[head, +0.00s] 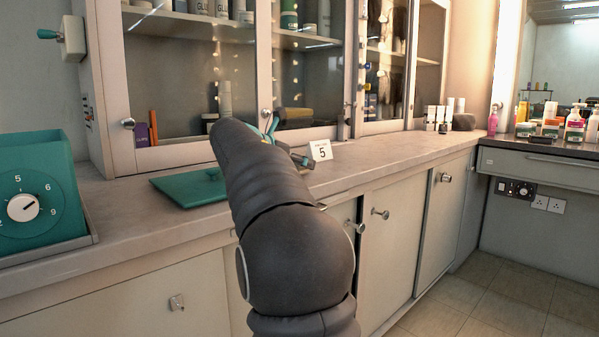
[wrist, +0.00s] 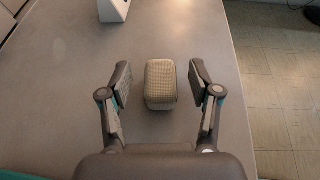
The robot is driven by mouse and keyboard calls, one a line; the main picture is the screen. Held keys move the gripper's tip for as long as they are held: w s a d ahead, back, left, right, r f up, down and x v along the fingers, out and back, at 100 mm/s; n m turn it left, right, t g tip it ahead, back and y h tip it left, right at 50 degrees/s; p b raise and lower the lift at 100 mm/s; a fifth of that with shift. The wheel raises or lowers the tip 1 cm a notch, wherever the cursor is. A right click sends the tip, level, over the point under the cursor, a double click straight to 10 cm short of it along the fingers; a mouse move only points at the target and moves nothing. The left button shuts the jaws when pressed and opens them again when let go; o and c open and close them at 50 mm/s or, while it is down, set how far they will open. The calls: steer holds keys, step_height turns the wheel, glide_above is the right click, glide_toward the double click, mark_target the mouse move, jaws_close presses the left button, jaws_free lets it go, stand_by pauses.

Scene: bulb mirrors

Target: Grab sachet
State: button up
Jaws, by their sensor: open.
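A small, rounded, grey-tan block (wrist: 161,92) rests on the counter in the wrist view; it is the only thing there that could be the sachet. My gripper (wrist: 160,78) is open, with one finger on each side of the block and a clear gap to both. The block lies between the fingertips, not visibly touched. In the head view my arm hides the block, and only parts of my gripper (head: 284,143) show past the arm, over the counter.
The grey counter (head: 128,215) runs below glass-doored cabinets. A white card marked 5 (head: 321,150) stands just beyond my gripper. A teal flat lid or tray (head: 185,189) lies left of my arm, and a teal dial box (head: 40,190) stands farther left. The counter edge is close on the right.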

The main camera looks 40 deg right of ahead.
steer(key=x, duration=0.2)
steer(key=shift+d+f, duration=0.2)
steer(key=shift+d, duration=0.15)
steer(key=c, duration=1)
steer(key=shift+r, duration=0.1)
steer(key=shift+c, duration=0.2)
